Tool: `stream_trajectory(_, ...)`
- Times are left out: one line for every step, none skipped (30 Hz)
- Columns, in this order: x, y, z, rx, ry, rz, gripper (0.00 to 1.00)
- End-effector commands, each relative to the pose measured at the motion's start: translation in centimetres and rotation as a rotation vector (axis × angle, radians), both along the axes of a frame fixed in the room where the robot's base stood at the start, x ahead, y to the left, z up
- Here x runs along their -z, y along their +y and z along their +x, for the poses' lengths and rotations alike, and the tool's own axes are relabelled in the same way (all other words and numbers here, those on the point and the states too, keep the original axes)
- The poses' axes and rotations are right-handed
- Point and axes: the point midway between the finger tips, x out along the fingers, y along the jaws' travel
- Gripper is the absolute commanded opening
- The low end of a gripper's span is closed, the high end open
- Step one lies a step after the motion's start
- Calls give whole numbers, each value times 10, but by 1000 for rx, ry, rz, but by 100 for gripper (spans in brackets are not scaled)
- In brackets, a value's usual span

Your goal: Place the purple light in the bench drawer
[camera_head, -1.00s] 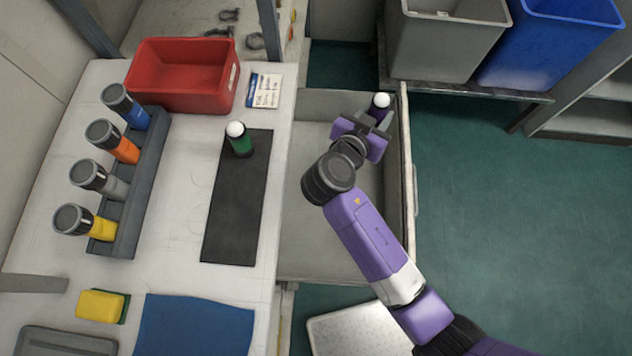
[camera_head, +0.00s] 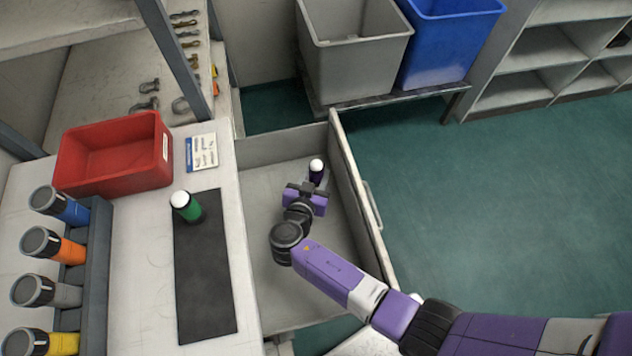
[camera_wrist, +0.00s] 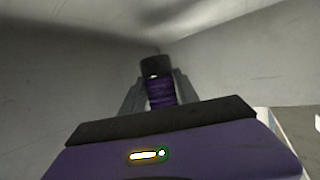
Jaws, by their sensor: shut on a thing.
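The purple light (camera_head: 317,170) has a white domed top and a dark purple body. My gripper (camera_head: 314,184) is shut on it, inside the open bench drawer (camera_head: 275,300), near the drawer's far end. In the wrist view the light (camera_wrist: 161,92) stands between the two grey fingers, its dark end toward the top, with drawer walls around it. I cannot tell whether the light touches the drawer floor. My gripper hides part of its body.
A green light (camera_head: 187,206) stands on a black mat (camera_head: 205,280) on the bench. A rack (camera_head: 88,280) holds several coloured lights. A red bin (camera_head: 120,165) and a card (camera_head: 201,152) are behind. Grey (camera_head: 355,60) and blue (camera_head: 450,40) bins stand beyond the drawer.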

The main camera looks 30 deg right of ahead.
Motion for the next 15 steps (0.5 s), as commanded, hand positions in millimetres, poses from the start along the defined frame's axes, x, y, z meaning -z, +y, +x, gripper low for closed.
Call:
stream_trajectory(5,0,0,0,1,-1,0)
stream_trajectory(7,0,0,-1,0,0,0)
stream_trajectory(9,0,0,-1,0,0,0)
stream_trajectory(10,0,0,-1,0,0,0)
stream_trajectory(12,0,0,-1,0,0,0)
stream_trajectory(17,0,0,-2,2,0,0)
stream_trajectory(20,0,0,-2,1,-1,0)
stream_trajectory(24,0,0,-1,1,-1,0)
stream_trajectory(30,0,1,-1,1,-1,0)
stream_trajectory(34,0,0,-1,2,0,0)
stream_trajectory(37,0,0,-1,1,-1,0)
stream_trajectory(40,0,0,-1,1,-1,0)
stream_trajectory(42,0,0,-1,0,0,0)
stream_trajectory(43,0,0,-1,0,0,0)
stream_trajectory(44,0,0,-1,0,0,0)
